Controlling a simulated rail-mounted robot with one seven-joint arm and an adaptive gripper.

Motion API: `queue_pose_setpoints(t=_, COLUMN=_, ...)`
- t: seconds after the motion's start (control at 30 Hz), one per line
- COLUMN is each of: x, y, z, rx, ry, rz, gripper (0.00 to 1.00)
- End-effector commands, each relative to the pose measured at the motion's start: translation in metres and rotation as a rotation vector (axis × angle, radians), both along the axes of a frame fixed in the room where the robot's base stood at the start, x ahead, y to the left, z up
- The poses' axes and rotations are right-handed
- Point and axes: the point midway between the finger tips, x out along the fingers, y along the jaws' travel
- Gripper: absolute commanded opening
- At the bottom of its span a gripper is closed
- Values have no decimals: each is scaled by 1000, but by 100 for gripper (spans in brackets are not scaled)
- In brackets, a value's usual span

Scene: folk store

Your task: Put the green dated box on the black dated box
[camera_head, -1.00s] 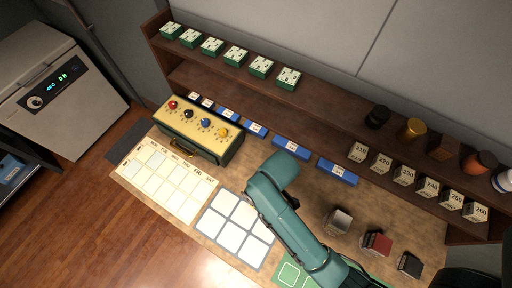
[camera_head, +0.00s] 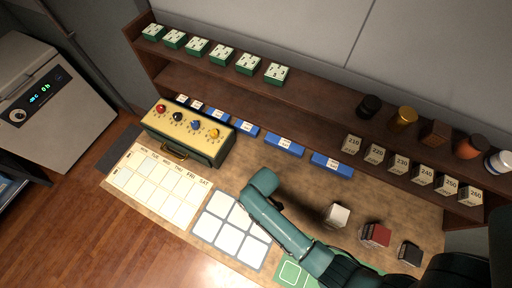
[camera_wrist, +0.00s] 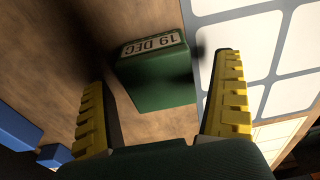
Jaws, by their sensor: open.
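The green dated box (camera_wrist: 155,75), with a pale label reading "19 DEC", sits on the brown counter beside the white-squared mat in the wrist view. My arm hides it in the head view. My gripper (camera_wrist: 160,88) is open, with its yellow-padded fingers on either side of the box's near part. A gap shows at each finger, and I see no grip. The black dated box (camera_head: 410,254) stands at the right end of the counter in the head view. Its date is too small to read.
A red box (camera_head: 375,235) and a white-topped box (camera_head: 336,214) stand left of the black box. The white-squared mat (camera_head: 211,238) and calendar board (camera_head: 107,182) lie left. A panel with coloured knobs (camera_head: 218,150) and a shelf (camera_head: 320,115) stand behind.

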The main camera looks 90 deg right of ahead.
Motion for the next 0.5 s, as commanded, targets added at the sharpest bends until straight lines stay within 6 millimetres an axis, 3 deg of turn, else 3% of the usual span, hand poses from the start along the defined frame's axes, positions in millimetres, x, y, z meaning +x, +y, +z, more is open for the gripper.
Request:
queue_pose_setpoints(t=0.17, x=1, y=0, z=0, rx=0, ry=-1, rz=0, gripper=96)
queue_pose_setpoints(t=0.5, x=0, y=0, z=0, rx=0, ry=-1, rz=0, gripper=33)
